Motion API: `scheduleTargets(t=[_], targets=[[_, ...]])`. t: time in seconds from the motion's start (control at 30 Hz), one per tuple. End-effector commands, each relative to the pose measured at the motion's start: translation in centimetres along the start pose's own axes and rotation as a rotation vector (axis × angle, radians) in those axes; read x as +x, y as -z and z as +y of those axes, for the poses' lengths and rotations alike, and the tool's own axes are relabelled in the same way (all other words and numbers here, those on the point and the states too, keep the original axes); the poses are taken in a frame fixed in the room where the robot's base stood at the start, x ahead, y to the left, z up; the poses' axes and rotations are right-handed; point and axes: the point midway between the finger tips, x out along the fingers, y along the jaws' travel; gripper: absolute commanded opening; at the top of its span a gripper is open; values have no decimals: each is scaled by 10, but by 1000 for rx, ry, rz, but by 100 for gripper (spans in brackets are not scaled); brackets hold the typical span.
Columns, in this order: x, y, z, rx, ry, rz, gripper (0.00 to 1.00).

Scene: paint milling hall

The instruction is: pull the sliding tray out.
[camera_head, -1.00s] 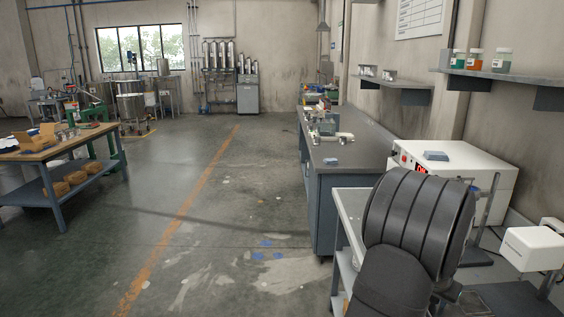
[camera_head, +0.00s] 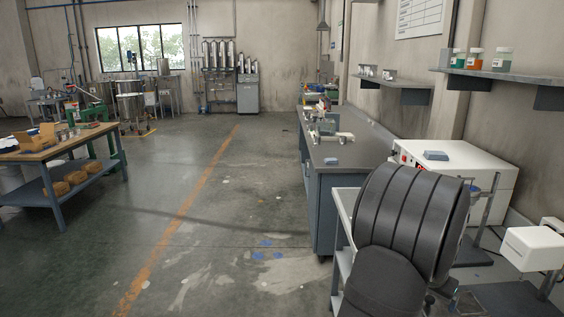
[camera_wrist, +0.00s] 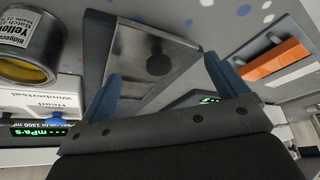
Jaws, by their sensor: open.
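In the wrist view, my gripper (camera_wrist: 163,68) is open, its two blue fingers apart with nothing between them that I can see held. Beyond the fingers is a shiny grey metal tray-like piece (camera_wrist: 125,75) with a dark edge on its left side. A dark rounded shape shows on it; I cannot tell whether it is a knob or a reflection. I cannot tell whether the fingers touch the metal or how far out the tray is. In the head view, my arm hides the gripper and whatever lies below it.
In the head view, a white instrument (camera_head: 460,160) stands behind my arm. The floor (camera_head: 230,210) left is open.

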Motion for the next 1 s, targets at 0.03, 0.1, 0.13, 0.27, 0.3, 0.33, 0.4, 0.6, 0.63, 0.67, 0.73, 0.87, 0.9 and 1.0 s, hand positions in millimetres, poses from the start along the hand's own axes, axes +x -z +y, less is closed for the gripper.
scheduleTargets(t=[0.03, 0.1, 0.13, 0.27, 0.3, 0.33, 0.4, 0.6, 0.63, 0.67, 0.73, 0.87, 0.9, 1.0], targets=[[-5, 3, 0, 0, 1, 4, 91], [-11, 6, -1, 0, 1, 6, 91], [-13, 7, -1, 0, 1, 7, 91], [-23, 11, -2, 0, 1, 9, 91], [-26, 12, -3, 0, 1, 10, 91], [-29, 13, -3, 0, 1, 10, 91], [-34, 15, -3, 0, 1, 11, 91], [-44, 18, -4, 0, 1, 9, 91], [-44, 18, -4, 0, 1, 9, 91], [-44, 18, -4, 0, 1, 9, 91], [-44, 18, -4, 0, 1, 10, 91], [-44, 18, -4, 0, 1, 10, 91], [-44, 18, -4, 0, 1, 10, 91], [-40, 17, -4, 0, 1, 9, 91]])
